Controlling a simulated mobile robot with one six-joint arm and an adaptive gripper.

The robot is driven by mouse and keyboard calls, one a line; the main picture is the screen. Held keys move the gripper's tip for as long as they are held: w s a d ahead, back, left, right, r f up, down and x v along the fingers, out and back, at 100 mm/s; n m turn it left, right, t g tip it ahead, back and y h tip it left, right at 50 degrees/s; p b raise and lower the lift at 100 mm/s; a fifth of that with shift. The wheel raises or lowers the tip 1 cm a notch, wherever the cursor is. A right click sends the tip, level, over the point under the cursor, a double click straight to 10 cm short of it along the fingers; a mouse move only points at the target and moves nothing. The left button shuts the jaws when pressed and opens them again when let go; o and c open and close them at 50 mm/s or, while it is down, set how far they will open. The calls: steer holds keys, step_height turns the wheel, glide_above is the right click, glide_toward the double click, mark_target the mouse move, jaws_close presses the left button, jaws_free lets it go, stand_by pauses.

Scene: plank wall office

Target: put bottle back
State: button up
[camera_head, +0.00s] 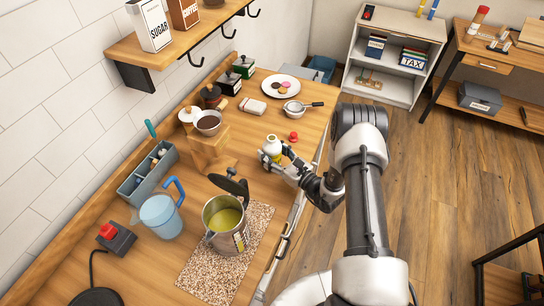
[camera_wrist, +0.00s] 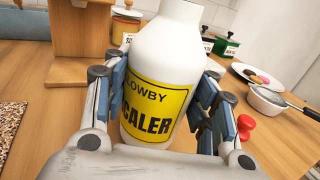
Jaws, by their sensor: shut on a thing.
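A white bottle with a yellow label reading "LOWBY" and "CALER" (camera_wrist: 157,95) stands between the fingers of my gripper (camera_wrist: 165,110). My gripper is shut on it, with blue finger pads against both sides. In the head view the bottle (camera_head: 272,146) is held upright over the wooden counter, at the end of my gripper (camera_head: 272,157). I cannot tell whether its base touches the counter. Its top is cut off in the wrist view. A small red cap-like piece (camera_head: 293,137) lies just right of the bottle; it also shows in the wrist view (camera_wrist: 245,125).
A pot of yellow-green liquid (camera_head: 226,218) stands on a speckled mat (camera_head: 205,277) in front. A wooden stand (camera_head: 207,150), blue jug (camera_head: 160,216) and grey caddy (camera_head: 136,190) are to the left. A sieve (camera_head: 297,107) and plate (camera_head: 281,93) lie behind.

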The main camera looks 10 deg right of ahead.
steer(key=shift+f, duration=0.85)
steer(key=shift+f, duration=0.1)
steer(key=shift+f+b, duration=0.15)
steer(key=shift+b, duration=0.2)
steer(key=o, duration=1.3)
steer(key=shift+c, duration=0.2)
